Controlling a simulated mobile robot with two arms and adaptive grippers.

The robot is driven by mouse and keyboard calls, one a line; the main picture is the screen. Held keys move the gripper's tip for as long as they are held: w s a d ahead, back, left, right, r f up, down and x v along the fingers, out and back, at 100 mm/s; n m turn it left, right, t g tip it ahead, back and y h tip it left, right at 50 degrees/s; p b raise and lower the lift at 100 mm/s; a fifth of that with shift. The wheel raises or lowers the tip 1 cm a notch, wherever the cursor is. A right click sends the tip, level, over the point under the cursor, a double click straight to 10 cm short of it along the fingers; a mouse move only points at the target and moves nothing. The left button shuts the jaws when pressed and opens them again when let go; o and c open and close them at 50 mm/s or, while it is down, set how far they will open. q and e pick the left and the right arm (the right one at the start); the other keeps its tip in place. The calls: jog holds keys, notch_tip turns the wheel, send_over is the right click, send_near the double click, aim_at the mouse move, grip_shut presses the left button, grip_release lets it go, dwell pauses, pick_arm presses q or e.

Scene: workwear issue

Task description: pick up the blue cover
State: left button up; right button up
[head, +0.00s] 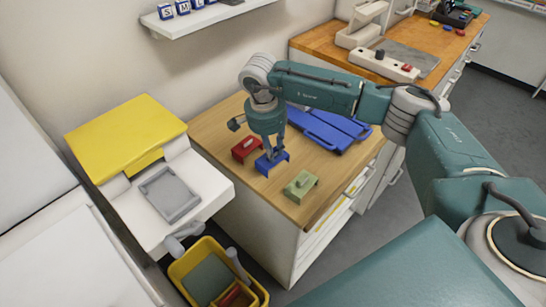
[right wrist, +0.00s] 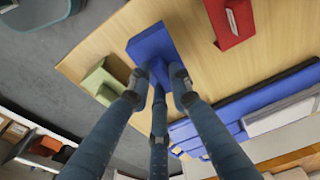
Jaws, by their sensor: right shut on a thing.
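The blue cover (head: 264,168) is a small block-like piece with a raised grip on top, at the middle of the wooden counter top (head: 222,128). My right gripper (head: 272,152) comes down on it from above and is shut on its raised grip. In the right wrist view the three fingers of the gripper (right wrist: 160,73) close around the grip of the blue cover (right wrist: 149,42). I cannot tell whether it touches the wood or is slightly above. My left gripper is not in view.
A red cover (head: 245,148) and a green cover (head: 300,186) stand close on either side. Flat blue items (head: 330,132) lie behind. A yellow-lidded machine (head: 125,135) is at the left, with a yellow bin (head: 262,292) below.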

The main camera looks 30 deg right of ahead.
notch_tip(320, 180, up, 17)
jog(key=b, duration=0.3)
dwell(0.6)
